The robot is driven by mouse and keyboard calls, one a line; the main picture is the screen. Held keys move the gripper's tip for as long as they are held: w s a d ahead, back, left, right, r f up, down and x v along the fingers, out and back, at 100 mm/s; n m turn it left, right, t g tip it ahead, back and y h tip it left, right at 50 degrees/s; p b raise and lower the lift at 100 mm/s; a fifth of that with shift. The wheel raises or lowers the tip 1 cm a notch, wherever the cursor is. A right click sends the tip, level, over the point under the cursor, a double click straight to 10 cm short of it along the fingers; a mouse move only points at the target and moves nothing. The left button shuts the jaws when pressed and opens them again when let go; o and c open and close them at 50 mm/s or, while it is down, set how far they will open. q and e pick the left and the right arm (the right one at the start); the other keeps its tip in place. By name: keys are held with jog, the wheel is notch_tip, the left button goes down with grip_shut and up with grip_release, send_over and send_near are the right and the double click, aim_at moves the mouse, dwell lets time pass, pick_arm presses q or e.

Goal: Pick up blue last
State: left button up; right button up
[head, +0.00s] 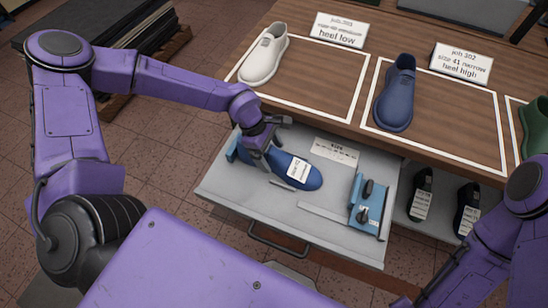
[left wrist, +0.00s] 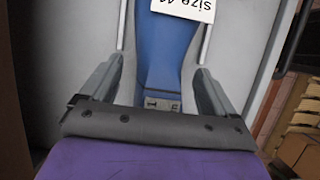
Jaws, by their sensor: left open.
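A blue last (head: 312,180) with a white size label lies in the open grey drawer (head: 225,191). My left gripper (head: 268,138) is over the left end of this last, with its jaws open. In the left wrist view the last (left wrist: 165,52) runs between the two spread fingers (left wrist: 155,88), with a gap on each side. The label there reads upside down as a size, partly cut off. My right arm is at the lower right, but its gripper is out of the picture.
On the wooden table (head: 322,50) stand a white shoe (head: 264,56), a blue shoe (head: 396,95) and a green one (head: 536,126). The drawer also holds a blue measuring tool (head: 367,205) and a label card (head: 335,152). Dark lasts (head: 422,193) stand to its right.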

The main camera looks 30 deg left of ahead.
pick_arm(q)
jog(key=c, duration=1.7)
